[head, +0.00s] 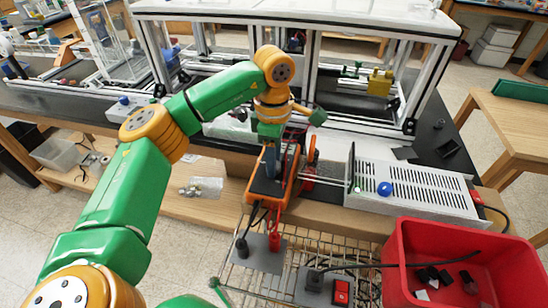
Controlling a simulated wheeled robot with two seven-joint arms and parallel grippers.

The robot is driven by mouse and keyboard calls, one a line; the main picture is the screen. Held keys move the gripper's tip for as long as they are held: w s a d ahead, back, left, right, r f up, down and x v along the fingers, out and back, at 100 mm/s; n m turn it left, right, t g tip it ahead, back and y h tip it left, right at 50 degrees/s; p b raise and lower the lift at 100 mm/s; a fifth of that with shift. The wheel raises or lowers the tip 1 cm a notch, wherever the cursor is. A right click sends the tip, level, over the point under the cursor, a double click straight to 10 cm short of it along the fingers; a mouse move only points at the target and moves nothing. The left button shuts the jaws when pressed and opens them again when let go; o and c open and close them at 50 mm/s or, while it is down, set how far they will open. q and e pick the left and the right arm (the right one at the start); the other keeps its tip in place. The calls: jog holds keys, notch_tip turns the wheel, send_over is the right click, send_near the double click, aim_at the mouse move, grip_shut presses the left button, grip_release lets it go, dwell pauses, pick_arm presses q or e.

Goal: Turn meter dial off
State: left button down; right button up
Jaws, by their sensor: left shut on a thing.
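The orange meter (284,200) with a dark face leans at the front edge of the bench, in the middle of the head view. A black and a red lead run down from its lower end. My left gripper (269,166) reaches down onto the meter's face from above. It is shut at the dial's place, and its fingers and wrist hide the dial, so I cannot read the dial's position. My right gripper is not in view.
An extrusion frame (428,84) stands behind the meter. A perforated metal box (440,190) with a blue knob (384,188) lies to the right. A red bin (398,262) is at lower right. A wire rack (318,243) with plugs and a red switch (341,292) is in front.

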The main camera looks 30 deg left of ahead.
pick_arm(q)
jog(key=shift+n, duration=0.8)
jog(key=shift+c, duration=2.3)
grip_release()
jog(key=shift+r, duration=0.35)
notch_tip(320, 180, up, 6)
jog(key=shift+r, duration=0.25)
